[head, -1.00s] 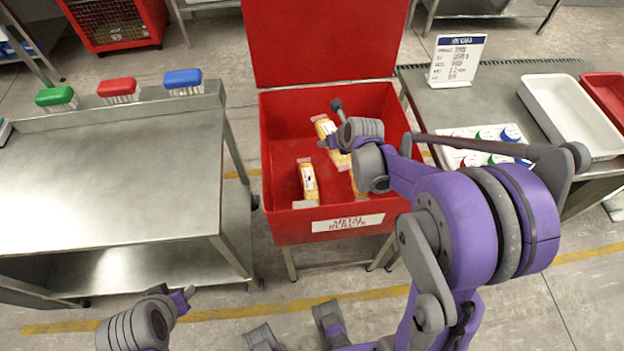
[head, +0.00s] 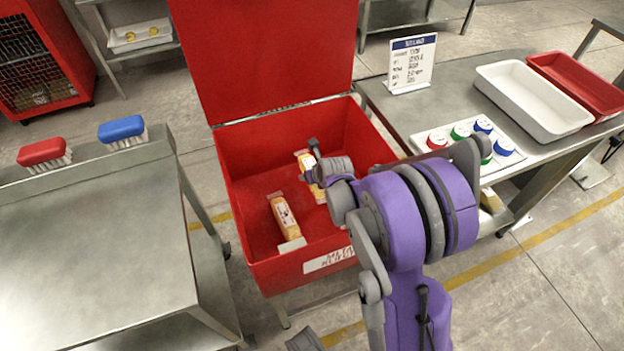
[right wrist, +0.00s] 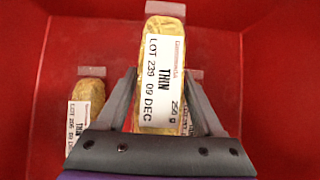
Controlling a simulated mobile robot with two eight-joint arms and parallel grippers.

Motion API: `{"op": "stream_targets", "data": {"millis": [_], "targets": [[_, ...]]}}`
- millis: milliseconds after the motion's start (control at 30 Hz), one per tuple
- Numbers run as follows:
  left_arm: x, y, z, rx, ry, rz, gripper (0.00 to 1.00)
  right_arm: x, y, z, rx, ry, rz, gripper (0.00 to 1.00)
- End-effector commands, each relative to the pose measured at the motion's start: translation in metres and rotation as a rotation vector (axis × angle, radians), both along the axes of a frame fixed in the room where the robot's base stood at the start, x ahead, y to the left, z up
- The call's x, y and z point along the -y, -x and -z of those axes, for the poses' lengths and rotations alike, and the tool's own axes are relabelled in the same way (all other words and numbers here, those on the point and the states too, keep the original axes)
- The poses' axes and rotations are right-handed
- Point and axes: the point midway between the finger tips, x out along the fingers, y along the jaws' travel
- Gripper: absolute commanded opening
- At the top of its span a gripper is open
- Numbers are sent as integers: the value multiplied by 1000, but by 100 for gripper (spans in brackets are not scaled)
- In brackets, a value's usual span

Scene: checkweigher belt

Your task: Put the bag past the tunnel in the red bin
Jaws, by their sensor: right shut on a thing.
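The red bin (head: 241,165) stands open in the middle of the head view, its lid raised at the back and a white label on its front. My right gripper (right wrist: 162,88) is inside the bin's outline, shut on a yellow bag (right wrist: 165,55) with a white THIN label. This bag also shows in the head view (head: 303,163), partly behind the gripper. A second yellow bag (head: 284,213) lies on the bin floor to the left; it also shows in the right wrist view (right wrist: 88,93). A third is mostly hidden behind the right finger.
A steel table (head: 95,250) with red (head: 42,152) and blue (head: 121,128) brushes stands left. A right-hand table holds a sign (head: 411,63), a tray of coloured-lidded jars (head: 470,145), a white tray (head: 533,98) and a red tray (head: 580,85). No tunnel shows.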

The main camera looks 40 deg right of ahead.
Motion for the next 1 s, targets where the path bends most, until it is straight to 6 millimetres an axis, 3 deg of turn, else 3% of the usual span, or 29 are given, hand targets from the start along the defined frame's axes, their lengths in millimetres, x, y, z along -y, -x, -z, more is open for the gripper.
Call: {"op": "stream_targets", "data": {"millis": [100,900,933,1000], "targets": [[0,0,6,-2,0,0,47,0,0,18,0,0,0,0],[0,-1,20,-7,0,0,47,0,0,30,0,1,-1,0],[0,-1,19,-7,0,0,47,0,0,30,0,1,-1,71],[0,-1,19,-7,0,0,47,0,0,30,0,1,-1,83]]}}
